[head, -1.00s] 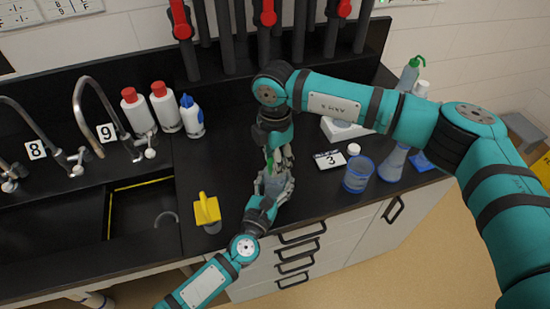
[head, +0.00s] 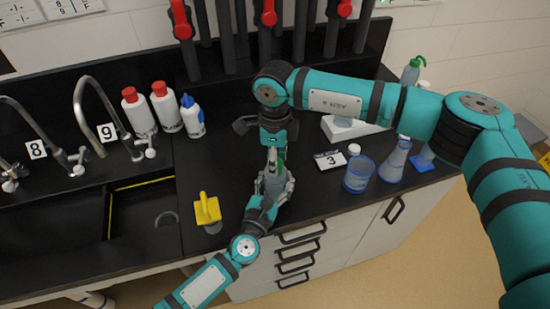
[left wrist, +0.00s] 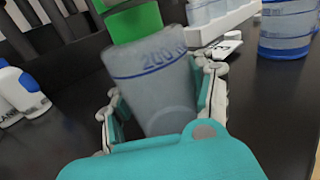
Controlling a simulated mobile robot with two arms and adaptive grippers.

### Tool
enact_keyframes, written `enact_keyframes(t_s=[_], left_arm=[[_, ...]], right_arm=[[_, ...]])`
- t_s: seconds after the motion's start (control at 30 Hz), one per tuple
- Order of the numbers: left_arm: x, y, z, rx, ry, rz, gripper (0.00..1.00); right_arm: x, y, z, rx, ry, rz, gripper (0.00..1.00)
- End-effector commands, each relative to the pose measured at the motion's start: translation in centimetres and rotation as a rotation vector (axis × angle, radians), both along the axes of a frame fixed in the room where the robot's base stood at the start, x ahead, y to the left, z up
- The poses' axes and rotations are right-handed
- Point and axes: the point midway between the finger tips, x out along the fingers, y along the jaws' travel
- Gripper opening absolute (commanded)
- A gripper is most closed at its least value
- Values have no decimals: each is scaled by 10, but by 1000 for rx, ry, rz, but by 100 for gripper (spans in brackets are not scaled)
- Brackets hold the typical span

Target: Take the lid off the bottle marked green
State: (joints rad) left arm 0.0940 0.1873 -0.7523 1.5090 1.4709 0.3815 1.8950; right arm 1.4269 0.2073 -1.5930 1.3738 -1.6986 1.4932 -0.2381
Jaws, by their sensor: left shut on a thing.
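My left gripper (head: 275,187) is shut on a clear bottle (head: 272,182) with a green top, near the front edge of the counter. In the left wrist view the bottle (left wrist: 152,75) stands between the fingers, slightly tilted, with blue volume marks. Its green lid (left wrist: 132,18) sits on its neck and is cut off by the frame's top edge.
White bottles with red caps (head: 138,112) stand behind on the left, by the sink (head: 140,210). A yellow-topped item (head: 207,208) is left of my left gripper.

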Motion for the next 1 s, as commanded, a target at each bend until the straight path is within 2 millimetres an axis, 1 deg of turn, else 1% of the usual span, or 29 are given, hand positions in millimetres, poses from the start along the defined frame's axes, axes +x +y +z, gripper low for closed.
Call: enact_keyframes(t_s=[0.03, 0.1, 0.7, 0.8, 0.9, 1.0], left_arm=[[0, 0, 0, 0, 0, 0, 0], [0, 0, 0, 0, 0, 0, 0], [-1, 0, 0, 1, 1, -1, 0], [-1, 0, 0, 1, 1, -1, 0], [-1, 0, 0, 1, 1, -1, 0], [-1, 0, 0, 1, 1, -1, 0]], right_arm=[[1, -1, 0, -1, -3, 111, 0], [1, -1, 1, -2, -3, 279, 0], [2, -2, 2, -3, -3, 1705, 0], [2, -2, 2, -3, -2, 1893, 0], [2, -2, 2, -2, -2, 2018, 0], [2, -2, 2, -2, -2, 2055, 0]])
